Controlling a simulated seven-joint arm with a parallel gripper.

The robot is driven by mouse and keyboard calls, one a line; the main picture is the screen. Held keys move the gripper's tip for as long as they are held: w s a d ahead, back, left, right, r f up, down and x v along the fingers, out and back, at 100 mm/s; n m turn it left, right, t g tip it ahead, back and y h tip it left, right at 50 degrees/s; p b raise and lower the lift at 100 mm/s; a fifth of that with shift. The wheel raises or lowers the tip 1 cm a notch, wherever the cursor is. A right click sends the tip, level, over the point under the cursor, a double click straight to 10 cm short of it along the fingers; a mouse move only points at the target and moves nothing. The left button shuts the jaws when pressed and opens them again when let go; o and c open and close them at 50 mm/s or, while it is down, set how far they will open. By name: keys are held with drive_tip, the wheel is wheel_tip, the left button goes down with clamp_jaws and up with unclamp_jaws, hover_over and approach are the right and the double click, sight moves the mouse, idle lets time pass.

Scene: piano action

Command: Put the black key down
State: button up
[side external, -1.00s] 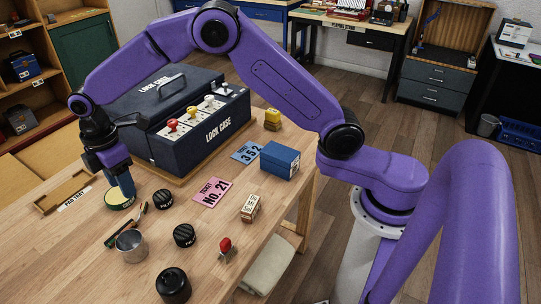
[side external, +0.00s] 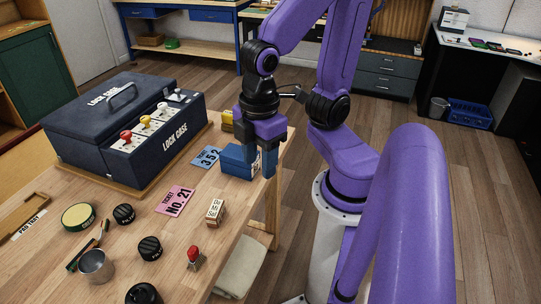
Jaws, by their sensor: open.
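The dark blue lock case (side external: 125,125) stands on the wooden bench at the left. A row of coloured knobs lines its front: a red one (side external: 126,135), a yellow one (side external: 145,120) and a white one (side external: 162,106). My gripper (side external: 258,165) is open, pointing down at the blue box (side external: 237,163) near the bench's right edge, well right of the lock case. Its near finger is in front of the box's right end; I cannot tell whether they touch.
Ticket cards (side external: 175,201), a small stamped block (side external: 215,211), a red-topped stamp (side external: 194,257), black round knobs (side external: 149,248), a round tin (side external: 78,217) and a metal cup (side external: 96,265) spread over the bench. A yellow block (side external: 227,121) sits behind the blue box.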

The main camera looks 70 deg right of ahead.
drive_tip(key=shift+o, duration=0.6)
drive_tip(key=shift+s+d+f, duration=0.25)
drive_tip(key=shift+s+d, duration=0.65)
drive_tip(key=shift+s, duration=0.05)
